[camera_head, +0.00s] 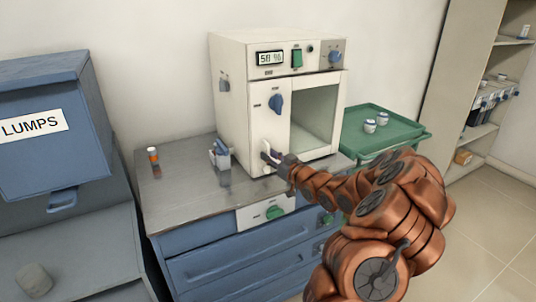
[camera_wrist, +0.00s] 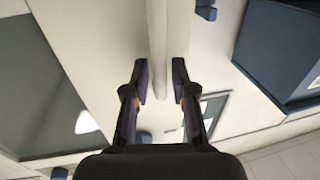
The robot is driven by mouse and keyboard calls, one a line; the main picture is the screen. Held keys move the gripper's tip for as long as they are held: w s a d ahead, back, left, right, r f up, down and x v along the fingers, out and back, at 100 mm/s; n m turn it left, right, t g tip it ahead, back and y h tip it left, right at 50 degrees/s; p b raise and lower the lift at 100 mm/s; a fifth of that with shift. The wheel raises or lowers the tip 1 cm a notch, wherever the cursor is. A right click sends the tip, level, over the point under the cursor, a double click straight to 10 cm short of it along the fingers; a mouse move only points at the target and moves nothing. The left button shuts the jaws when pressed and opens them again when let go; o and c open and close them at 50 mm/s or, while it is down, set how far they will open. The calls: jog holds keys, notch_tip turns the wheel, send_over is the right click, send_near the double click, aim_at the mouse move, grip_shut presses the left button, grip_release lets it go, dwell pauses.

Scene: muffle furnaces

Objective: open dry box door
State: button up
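The dry box is a white cabinet (camera_head: 232,95) standing on a blue cabinet with a metal top. Its front has a grey-green window (camera_head: 315,115) at right, a blue knob (camera_head: 276,103) on the panel at left, and a display with a green switch above. My gripper (camera_head: 271,157) is at the lower left of the front, close to the handle area, which it partly hides. In the wrist view my gripper's two fingers (camera_wrist: 160,82) stand apart, with a pale upright bar (camera_wrist: 158,40) between and beyond them. Contact with the bar cannot be told. The door looks shut.
A pen cup (camera_head: 220,155) and a small orange-capped bottle (camera_head: 153,156) stand on the metal top (camera_head: 185,185). A green tray (camera_head: 385,125) with two small jars is at right. A blue bin (camera_head: 50,150) labelled LUMPS is at left. Shelves (camera_head: 480,130) stand far right.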

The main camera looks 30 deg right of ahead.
jog(key=shift+w+a, duration=0.1)
jog(key=shift+w, duration=0.55)
jog(key=shift+c, duration=0.3)
grip_shut()
